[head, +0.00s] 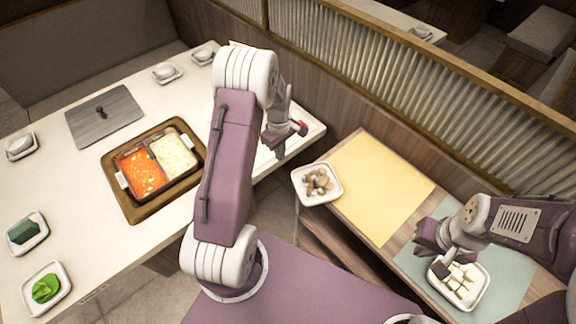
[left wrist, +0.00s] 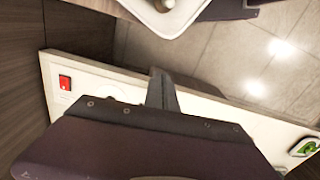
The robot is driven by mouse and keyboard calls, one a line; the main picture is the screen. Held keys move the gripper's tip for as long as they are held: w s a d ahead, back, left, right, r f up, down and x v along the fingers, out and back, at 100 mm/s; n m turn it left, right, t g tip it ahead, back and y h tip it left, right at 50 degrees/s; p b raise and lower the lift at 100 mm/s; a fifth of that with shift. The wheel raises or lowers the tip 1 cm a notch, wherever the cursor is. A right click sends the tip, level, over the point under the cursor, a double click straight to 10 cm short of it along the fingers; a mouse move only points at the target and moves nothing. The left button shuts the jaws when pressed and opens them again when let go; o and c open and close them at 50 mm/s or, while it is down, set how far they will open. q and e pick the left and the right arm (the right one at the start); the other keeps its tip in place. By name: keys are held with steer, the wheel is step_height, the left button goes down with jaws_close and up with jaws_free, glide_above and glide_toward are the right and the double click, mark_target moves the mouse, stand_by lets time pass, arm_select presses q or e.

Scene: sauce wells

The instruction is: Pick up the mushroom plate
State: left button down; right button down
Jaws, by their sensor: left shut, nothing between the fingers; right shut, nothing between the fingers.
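The mushroom plate (head: 299,191) is a white square dish with brown mushroom pieces. It sits at the near-left corner of the yellow mat, its left part reaching past the mat. Part of it shows at the top of the left wrist view (left wrist: 196,14). My left gripper (head: 278,148) is shut and empty, to the upper left of the plate and apart from it, by the white table's edge. Its shut fingers show in the left wrist view (left wrist: 161,88). My right gripper (head: 436,258) is shut and empty beside the plate of white cubes (head: 465,305); whether they touch is unclear.
The yellow mat (head: 385,195) and pale blue mat (head: 515,275) lie on the wooden side bench.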

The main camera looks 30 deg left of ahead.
mark_target(295, 175)
arm_select(q)
steer(key=d+f+p, duration=0.1)
steer(key=d+f, duration=0.1)
steer(key=s+d+f, duration=0.1)
steer(key=f, duration=0.1)
steer(key=shift+s+d+p, duration=0.1)
steer(key=shift+d+p, duration=0.25)
steer(key=shift+p, duration=0.05)
steer(key=shift+s+d+r, duration=0.1)
steer(key=shift+s+d, duration=0.15)
steer(key=shift+d, duration=0.55)
steer(key=shift+s+d, duration=0.25)
steer(key=shift+d, duration=0.5)
steer(key=shift+a, duration=0.1)
